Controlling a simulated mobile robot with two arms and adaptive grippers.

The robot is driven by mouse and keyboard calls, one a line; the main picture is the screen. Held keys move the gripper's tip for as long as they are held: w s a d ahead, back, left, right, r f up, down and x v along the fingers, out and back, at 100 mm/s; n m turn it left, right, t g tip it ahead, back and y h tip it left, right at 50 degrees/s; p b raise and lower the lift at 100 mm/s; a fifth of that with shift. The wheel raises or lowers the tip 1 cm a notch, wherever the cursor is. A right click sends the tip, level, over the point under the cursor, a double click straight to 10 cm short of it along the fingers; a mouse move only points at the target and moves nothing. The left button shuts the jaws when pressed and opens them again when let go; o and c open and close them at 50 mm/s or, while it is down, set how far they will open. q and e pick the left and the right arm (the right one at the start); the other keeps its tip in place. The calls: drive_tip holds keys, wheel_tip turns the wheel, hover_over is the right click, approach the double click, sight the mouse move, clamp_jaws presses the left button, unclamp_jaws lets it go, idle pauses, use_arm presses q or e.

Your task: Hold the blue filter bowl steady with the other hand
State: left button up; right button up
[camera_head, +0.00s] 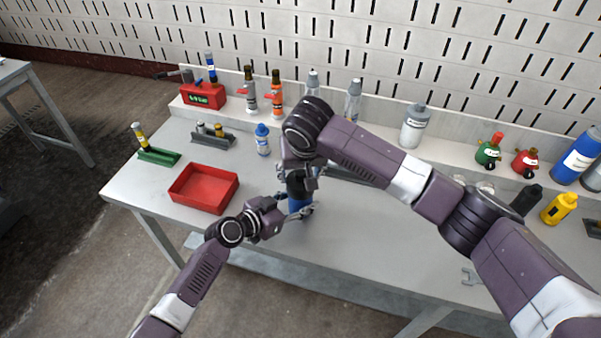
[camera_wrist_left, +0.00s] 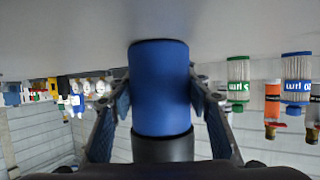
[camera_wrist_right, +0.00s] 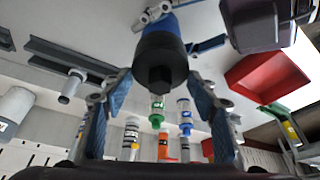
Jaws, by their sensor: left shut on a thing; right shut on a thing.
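The blue filter bowl (camera_head: 296,204) stands on the table near its front edge, with a black cap (camera_head: 297,184) on top. In the left wrist view, the bowl (camera_wrist_left: 160,85) fills the middle, with the black cap (camera_wrist_left: 162,150) below it in the picture. My left gripper (camera_head: 300,211) comes in from the left and is shut around the blue bowl. My right gripper (camera_head: 300,174) reaches down from above and is shut on the black cap. In the right wrist view, the cap (camera_wrist_right: 160,55) with its hex top sits between the fingers; my left fingers show beyond it.
A red tray (camera_head: 204,188) lies left of the bowl, and a blue-capped bottle (camera_head: 263,141) stands behind it. Several bottles line the back ledge. A yellow bottle (camera_head: 559,208) stands at the right. A small grey wrench (camera_head: 470,276) lies near the front edge.

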drive_tip(key=shift+c, duration=1.3)
drive_tip(key=o, duration=1.4)
drive_tip(key=shift+c, duration=0.2)
drive_tip(key=shift+r, duration=1.3)
drive_tip(key=shift+f, duration=0.1)
drive_tip(key=shift+f, duration=1.2)
